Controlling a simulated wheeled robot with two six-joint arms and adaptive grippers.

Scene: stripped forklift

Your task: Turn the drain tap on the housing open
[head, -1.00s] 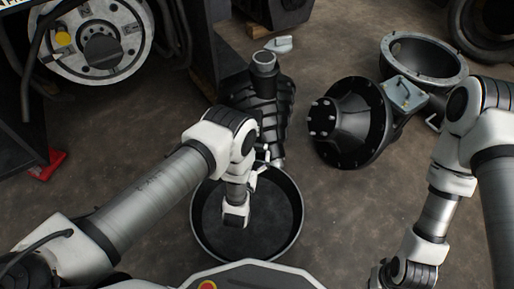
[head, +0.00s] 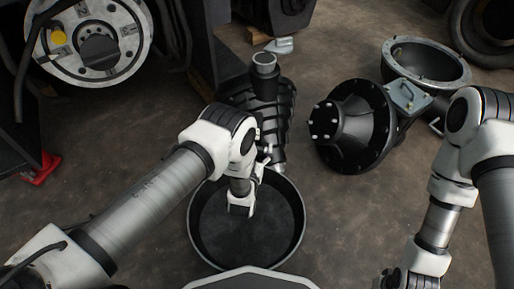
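The black ribbed housing (head: 272,108) stands in the middle of the head view, with a round opening on top and its lower end at the rim of a round black pan (head: 297,245). My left arm reaches in from the left over the pan and covers part of the housing. My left gripper (head: 262,165) is small and partly hidden behind my arm, close to the housing's lower end. I cannot tell its finger opening or whether it touches anything. The drain tap cannot be made out clearly there. My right gripper is below the picture's lower edge.
A black flanged cone-shaped part (head: 355,130) and a grey open ring casting (head: 428,62) lie on the floor to the right. A dark machine with a round plate (head: 92,68) stands at upper left, with a red block (head: 42,168) on the floor. Floor between them is clear.

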